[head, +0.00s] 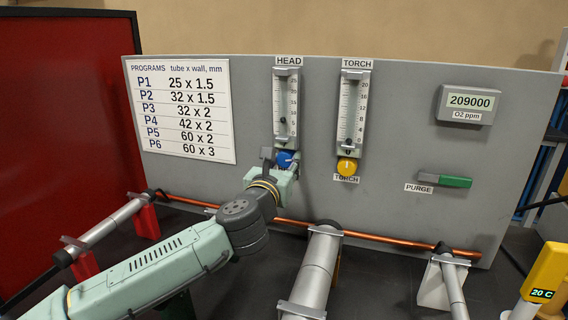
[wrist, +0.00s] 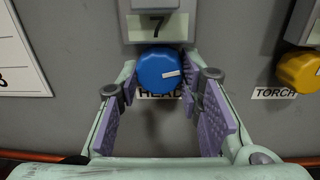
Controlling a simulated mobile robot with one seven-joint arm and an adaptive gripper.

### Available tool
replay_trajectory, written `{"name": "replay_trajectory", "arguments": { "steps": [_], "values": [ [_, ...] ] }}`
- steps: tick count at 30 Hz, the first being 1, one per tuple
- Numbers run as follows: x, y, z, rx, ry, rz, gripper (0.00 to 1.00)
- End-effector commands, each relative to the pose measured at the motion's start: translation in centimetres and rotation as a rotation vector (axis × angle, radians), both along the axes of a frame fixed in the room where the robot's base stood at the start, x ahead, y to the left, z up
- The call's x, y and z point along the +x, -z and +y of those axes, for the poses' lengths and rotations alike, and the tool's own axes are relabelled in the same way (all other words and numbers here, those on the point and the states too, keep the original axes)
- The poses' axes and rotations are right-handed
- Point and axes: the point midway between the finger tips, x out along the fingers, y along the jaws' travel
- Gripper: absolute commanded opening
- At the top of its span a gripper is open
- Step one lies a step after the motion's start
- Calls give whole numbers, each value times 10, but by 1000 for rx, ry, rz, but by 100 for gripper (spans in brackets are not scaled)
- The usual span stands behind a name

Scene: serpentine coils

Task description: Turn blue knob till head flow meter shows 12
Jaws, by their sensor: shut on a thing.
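The blue knob (head: 285,159) is on the grey panel below the HEAD flow meter (head: 286,105). In the wrist view, the blue knob (wrist: 158,66) sits between the fingertips of my gripper (wrist: 160,78), which is shut on it. The white mark on the knob points right.
The TORCH flow meter (head: 353,108) with its yellow knob (head: 347,166) is to the right. A green PURGE handle (head: 454,181) and an O2 display (head: 469,103) reading 209000 are further right. A copper tube (head: 380,239) runs low before the panel.

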Motion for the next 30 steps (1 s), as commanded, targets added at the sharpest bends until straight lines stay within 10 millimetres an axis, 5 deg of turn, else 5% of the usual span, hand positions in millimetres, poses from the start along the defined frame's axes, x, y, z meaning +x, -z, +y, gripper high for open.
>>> {"name": "replay_trajectory", "arguments": {
  "steps": [30],
  "values": [
    [1,0,2,475,0,-154,5]
  ]
}}
